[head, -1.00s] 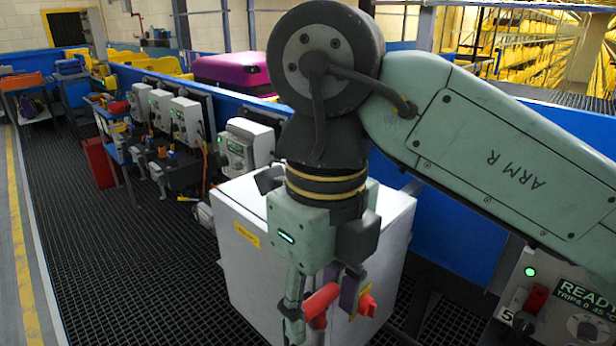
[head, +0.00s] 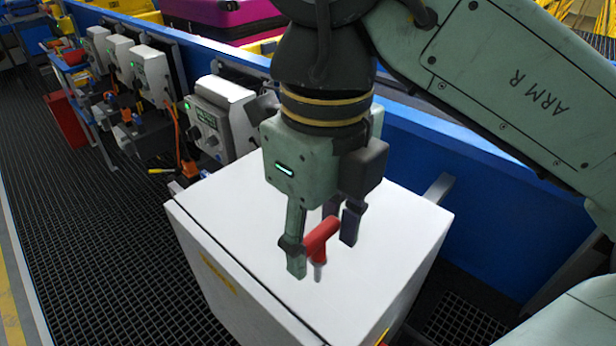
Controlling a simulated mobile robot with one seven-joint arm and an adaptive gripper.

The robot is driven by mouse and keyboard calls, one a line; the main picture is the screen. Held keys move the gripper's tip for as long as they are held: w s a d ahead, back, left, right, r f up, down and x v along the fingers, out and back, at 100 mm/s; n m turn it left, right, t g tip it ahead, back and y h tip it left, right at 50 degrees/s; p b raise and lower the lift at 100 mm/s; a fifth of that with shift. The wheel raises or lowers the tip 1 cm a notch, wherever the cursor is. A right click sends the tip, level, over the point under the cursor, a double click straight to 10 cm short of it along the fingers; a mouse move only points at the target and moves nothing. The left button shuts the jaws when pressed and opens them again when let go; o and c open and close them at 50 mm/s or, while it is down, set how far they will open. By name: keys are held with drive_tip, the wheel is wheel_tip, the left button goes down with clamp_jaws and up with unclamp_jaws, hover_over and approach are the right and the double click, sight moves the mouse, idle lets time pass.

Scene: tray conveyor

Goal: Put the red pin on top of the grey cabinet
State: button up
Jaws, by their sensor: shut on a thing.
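My gripper (head: 322,250) hangs in the middle of the head view with its fingers pointing down. It is shut on the red pin (head: 322,234), which has a red crossbar handle and a short grey shank pointing down. The grey cabinet (head: 398,222) is a pale box with a flat, bare top. In the picture the pin and fingertips lie over this top. I cannot tell whether the shank's tip touches the surface or is a little above it.
Several control boxes (head: 217,113) with cables stand along the blue barrier (head: 485,185) behind and left of the cabinet. A purple suitcase (head: 225,14) lies beyond the barrier. Dark grating floor (head: 95,230) is open on the left. The rest of the cabinet top is clear.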

drive_tip(key=w+a+f+b, duration=0.1)
drive_tip(key=w+a, duration=0.1)
drive_tip(key=w, duration=0.3)
drive_tip(key=w+a+f+b, duration=0.1)
drive_tip(key=w+a+f, duration=0.1)
drive_tip(key=w, duration=0.3)
drive_tip(key=w+a+f, duration=0.2)
drive_tip(key=w, duration=0.3)
drive_tip(key=shift+w+a+f+b, duration=0.1)
drive_tip(key=shift+w+a+b, duration=0.2)
drive_tip(key=shift+b, duration=0.1)
drive_tip(key=shift+s, duration=0.1)
drive_tip(key=o, duration=1.2)
drive_tip(key=shift+c, duration=0.2)
wheel_tip(320, 180, up, 12)
drive_tip(key=p, duration=0.2)
drive_tip(key=shift+r, duration=0.2)
